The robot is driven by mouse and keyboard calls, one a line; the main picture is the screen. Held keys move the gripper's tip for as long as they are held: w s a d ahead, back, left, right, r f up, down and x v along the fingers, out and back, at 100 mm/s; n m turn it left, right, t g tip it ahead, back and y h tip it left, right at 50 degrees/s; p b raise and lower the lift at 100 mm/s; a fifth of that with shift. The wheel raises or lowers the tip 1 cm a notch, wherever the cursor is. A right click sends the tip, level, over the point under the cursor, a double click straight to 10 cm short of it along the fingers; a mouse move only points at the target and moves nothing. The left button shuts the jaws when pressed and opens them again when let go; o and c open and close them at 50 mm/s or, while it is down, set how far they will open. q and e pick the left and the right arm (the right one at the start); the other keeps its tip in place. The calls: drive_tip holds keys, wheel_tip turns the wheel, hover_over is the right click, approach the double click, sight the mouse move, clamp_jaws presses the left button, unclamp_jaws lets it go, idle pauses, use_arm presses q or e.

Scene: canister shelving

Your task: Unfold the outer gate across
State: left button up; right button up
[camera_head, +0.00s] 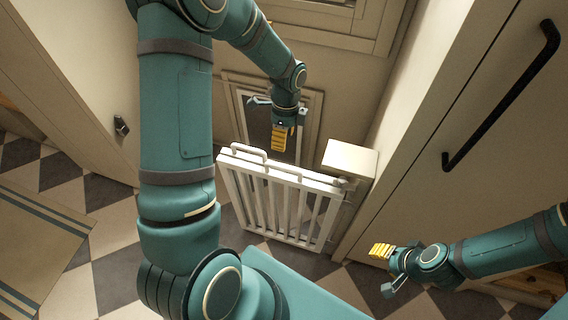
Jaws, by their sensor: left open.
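The white slatted gate (285,208) stands upright in the middle of the view. Its panels look folded flat together, with small handle loops on the top rail. Its right end meets a white post (349,159) beside the tall cabinet. My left gripper (281,139) hangs just behind and above the gate's top rail, open and empty, its yellow finger pads showing. It looks apart from the gate. My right gripper (382,262) is low at the right, to the right of the gate, with one yellow pad in sight. Its jaw opening is hard to make out.
A tall cabinet with a black bar handle (500,100) fills the right. A door with a dark latch (122,126) is at the left. A framed pet flap (262,110) is behind the gate. A striped rug (38,240) lies on the checkered floor.

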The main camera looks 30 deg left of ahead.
sight(281, 165)
use_arm(q)
drive_tip(key=f, duration=0.3)
drive_tip(key=s+f+b, duration=0.1)
drive_tip(key=f, duration=0.2)
drive_tip(key=s+f+b, duration=0.1)
drive_tip(key=f, duration=0.3)
drive_tip(key=shift+d, duration=0.25)
drive_tip(key=shift+c, duration=0.3)
clamp_jaws()
